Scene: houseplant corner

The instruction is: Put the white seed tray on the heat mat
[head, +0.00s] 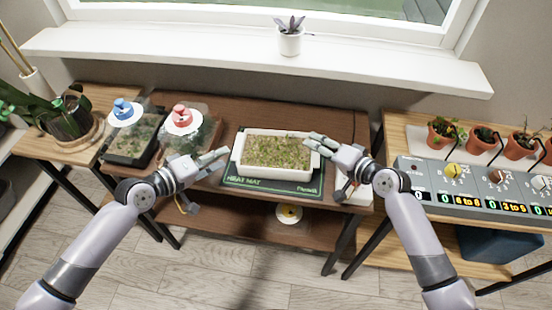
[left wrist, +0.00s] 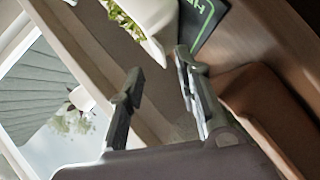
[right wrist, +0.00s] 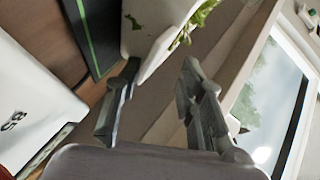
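The white seed tray (head: 277,173), full of green seedlings, sits level over the dark green heat mat (head: 305,190), within its outline; it looks to rest on it. The mat's lettered front edge is bare. My left gripper (head: 222,160) is at the tray's left end and my right gripper (head: 316,143) at its right end. In the left wrist view the fingers are apart, with the tray rim (left wrist: 158,45) just past the tips. In the right wrist view the fingers are also apart, with the rim (right wrist: 160,55) near the tips. I see no finger closed on the rim.
Clear domes with a blue knob (head: 123,108) and a red knob (head: 181,115) stand left on the bench (head: 222,108). A white box (head: 357,196) is at the mat's right. A dial controller (head: 468,187) and potted plants (head: 441,132) are further right. The sill is behind.

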